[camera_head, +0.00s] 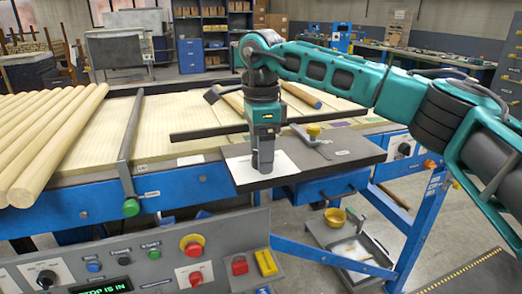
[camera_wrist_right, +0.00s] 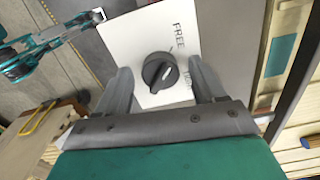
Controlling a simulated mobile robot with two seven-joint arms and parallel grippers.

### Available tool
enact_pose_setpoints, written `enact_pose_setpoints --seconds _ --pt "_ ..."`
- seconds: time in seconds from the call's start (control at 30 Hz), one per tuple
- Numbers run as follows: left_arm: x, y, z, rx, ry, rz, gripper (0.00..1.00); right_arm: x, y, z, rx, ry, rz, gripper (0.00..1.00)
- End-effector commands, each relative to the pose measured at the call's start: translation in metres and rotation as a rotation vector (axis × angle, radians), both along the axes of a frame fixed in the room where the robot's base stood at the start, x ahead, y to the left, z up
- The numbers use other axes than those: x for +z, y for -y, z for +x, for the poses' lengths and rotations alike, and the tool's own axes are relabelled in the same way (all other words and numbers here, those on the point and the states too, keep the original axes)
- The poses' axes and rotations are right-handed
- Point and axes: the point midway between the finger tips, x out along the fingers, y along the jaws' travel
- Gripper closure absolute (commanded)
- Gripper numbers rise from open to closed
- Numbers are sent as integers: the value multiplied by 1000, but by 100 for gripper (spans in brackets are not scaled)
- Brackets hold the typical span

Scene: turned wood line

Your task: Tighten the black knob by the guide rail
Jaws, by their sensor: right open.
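The black knob (camera_wrist_right: 160,72) sits on a white plate (camera_wrist_right: 135,40) in the right wrist view. The plate carries the word FREE and a second word partly hidden by a finger. The knob's raised grip lies at a slant. My right gripper (camera_wrist_right: 160,85) is open, with one finger on each side of the knob and gaps visible between. In the head view my right gripper (camera_head: 263,165) points down over the white plate (camera_head: 240,168), and the knob is hidden behind it. A dark guide rail (camera_head: 195,134) runs behind the gripper. My left gripper is not in view.
Round wooden poles (camera_head: 45,140) lie at the left. A control panel (camera_head: 140,262) is in front.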

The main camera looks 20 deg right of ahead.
Motion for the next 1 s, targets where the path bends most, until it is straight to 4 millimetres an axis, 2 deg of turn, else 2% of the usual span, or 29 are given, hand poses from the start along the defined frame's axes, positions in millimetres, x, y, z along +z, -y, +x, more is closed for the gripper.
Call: enact_pose_setpoints --seconds 0.13,0.7,1.0 --pt "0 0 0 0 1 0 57 0 0 0 0 0 0 31" --pt "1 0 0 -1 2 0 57 1 0 0 0 0 0 85" --pt "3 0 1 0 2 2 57 1 0 0 -32 -1 0 87"
